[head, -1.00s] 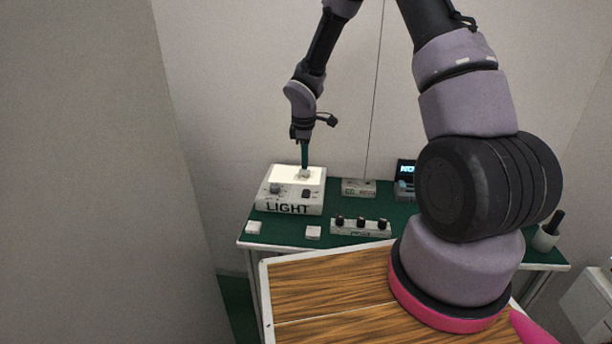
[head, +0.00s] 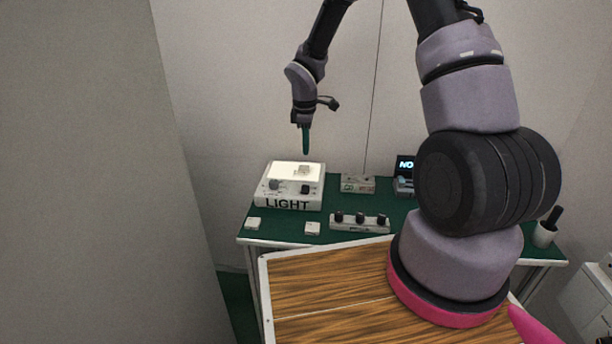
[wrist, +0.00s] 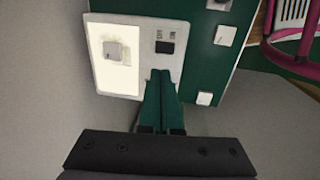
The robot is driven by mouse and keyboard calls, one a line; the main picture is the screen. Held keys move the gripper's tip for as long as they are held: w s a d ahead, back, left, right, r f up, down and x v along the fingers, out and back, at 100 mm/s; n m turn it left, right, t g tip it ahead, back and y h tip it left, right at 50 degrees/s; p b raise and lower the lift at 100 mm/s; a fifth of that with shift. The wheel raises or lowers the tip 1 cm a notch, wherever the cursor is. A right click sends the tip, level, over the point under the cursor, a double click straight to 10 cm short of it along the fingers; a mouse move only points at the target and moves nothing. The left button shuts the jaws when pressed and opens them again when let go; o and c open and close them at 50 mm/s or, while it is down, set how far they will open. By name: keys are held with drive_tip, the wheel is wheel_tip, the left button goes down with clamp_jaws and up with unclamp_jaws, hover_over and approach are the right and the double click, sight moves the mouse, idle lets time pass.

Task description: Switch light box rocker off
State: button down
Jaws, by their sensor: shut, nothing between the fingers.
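The light box (head: 291,203) is a white box marked LIGHT at the left of the green table, with its top panel (head: 284,171) glowing.
Two white tiles, left (head: 253,223) and right (head: 312,228), lie in front of the box. A strip with three dark knobs (head: 360,222) and a small grey box (head: 357,184) stand to the right.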

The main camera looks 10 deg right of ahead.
sight(306, 190)
drive_tip(key=shift+f, duration=0.1)
drive_tip(key=f, duration=0.4)
drive_tip(key=w+f, duration=0.1)
drive_tip(key=f, duration=0.8)
drive_tip(key=shift+w+d+f, duration=0.25)
drive_tip(key=shift+w+f, duration=0.05)
drive_tip(key=shift+f, duration=0.05)
drive_tip(key=shift+f, duration=0.2)
drive_tip(key=shift+s, duration=0.1)
drive_tip(key=shift+s+a, duration=0.2)
drive_tip(key=shift+s, duration=0.5)
